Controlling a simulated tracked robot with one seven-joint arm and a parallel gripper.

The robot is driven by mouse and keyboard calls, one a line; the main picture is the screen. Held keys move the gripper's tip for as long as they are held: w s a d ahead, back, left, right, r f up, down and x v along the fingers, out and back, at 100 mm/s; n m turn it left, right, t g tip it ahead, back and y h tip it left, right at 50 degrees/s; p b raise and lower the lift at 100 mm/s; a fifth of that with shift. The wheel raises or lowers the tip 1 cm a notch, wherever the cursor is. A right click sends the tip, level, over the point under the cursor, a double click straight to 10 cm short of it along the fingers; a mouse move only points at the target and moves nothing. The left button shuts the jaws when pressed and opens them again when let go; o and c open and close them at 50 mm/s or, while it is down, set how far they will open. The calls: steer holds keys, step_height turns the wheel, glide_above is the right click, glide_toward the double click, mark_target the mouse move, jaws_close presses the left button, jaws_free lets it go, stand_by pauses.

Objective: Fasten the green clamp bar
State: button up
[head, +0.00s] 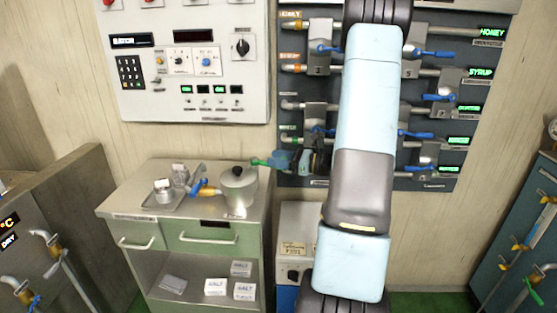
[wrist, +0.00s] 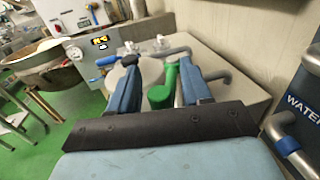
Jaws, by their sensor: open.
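The green clamp bar (wrist: 165,88) shows in the wrist view between the two blue fingers of my gripper (wrist: 160,72), nearer the right finger. It has an upright green part and a thicker rounded green end at the front. In the head view a small green tip (head: 257,162) sticks out left of my gripper (head: 280,159), beside the lidded pot. My gripper is open; I cannot tell if either finger touches the bar. What the bar clamps is mostly hidden. A pale rounded vessel (wrist: 152,72) is behind the fingers in the wrist view.
The lidded pot (head: 238,190) and a small tray (head: 165,201) stand on the green cabinet (head: 140,217). A valve board (head: 465,105) is behind my arm. In the wrist view a large kettle (wrist: 40,58) is at left and a WATER pipe (wrist: 283,135) at right.

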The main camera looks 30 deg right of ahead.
steer(key=shift+c, duration=0.2)
jaws_close()
steer(key=shift+d, duration=0.1)
stand_by(0.4)
